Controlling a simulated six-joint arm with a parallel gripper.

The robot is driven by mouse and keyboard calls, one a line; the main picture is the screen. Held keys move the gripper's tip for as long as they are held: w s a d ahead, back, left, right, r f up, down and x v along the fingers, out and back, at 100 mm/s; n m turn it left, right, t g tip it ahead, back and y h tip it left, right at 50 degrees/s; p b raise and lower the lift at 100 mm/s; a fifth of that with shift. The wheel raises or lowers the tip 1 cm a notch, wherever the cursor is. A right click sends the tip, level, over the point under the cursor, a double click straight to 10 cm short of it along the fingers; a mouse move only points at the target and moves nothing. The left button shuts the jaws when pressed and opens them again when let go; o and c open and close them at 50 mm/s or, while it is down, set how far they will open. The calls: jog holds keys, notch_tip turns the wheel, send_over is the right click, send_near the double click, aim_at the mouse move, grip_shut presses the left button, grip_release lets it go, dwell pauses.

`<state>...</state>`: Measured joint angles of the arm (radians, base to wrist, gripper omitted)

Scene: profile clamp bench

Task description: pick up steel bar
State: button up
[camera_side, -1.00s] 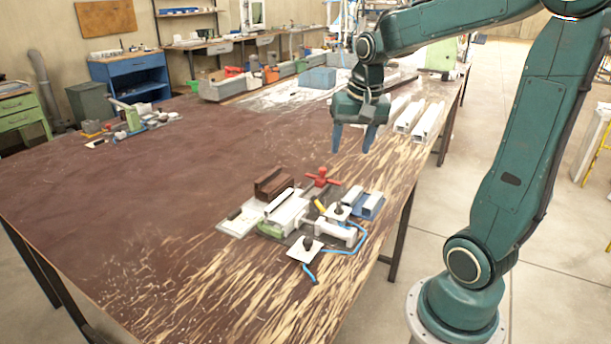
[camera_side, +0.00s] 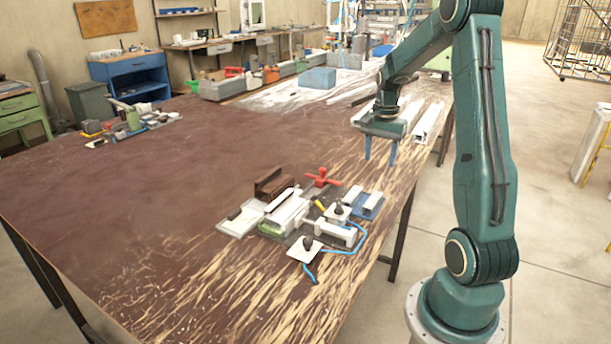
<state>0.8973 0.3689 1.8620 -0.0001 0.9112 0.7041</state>
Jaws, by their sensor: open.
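Several pale, light-coloured bars lie side by side on the right side of the bench; the rightmost pale bar (camera_side: 428,122) is in clear view. A neighbouring pale bar (camera_side: 411,112) is partly hidden behind my gripper. I cannot tell which bar is the steel one. My gripper (camera_side: 380,157) points down over the bench's right side, in front of these bars in the picture. Its two blue fingers are apart with nothing between them. I cannot tell its exact height above the bench.
A clamp fixture (camera_side: 288,210) with pale profiles, a red handle (camera_side: 321,178) and a blue hose (camera_side: 345,251) sits nearer the camera. A brown block (camera_side: 272,184) stands beside it. A blue box (camera_side: 318,78) is at the back. The left of the brown bench (camera_side: 150,190) is mostly clear.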

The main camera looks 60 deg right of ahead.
jog(key=shift+f, duration=0.1)
send_over(373, 199)
jog(key=shift+s+f, duration=0.2)
jog(key=shift+f, duration=4)
jog(key=shift+w+f, duration=0.1)
jog(key=shift+f, duration=2.5)
jog(key=shift+c, duration=0.4)
jog(key=c, duration=1)
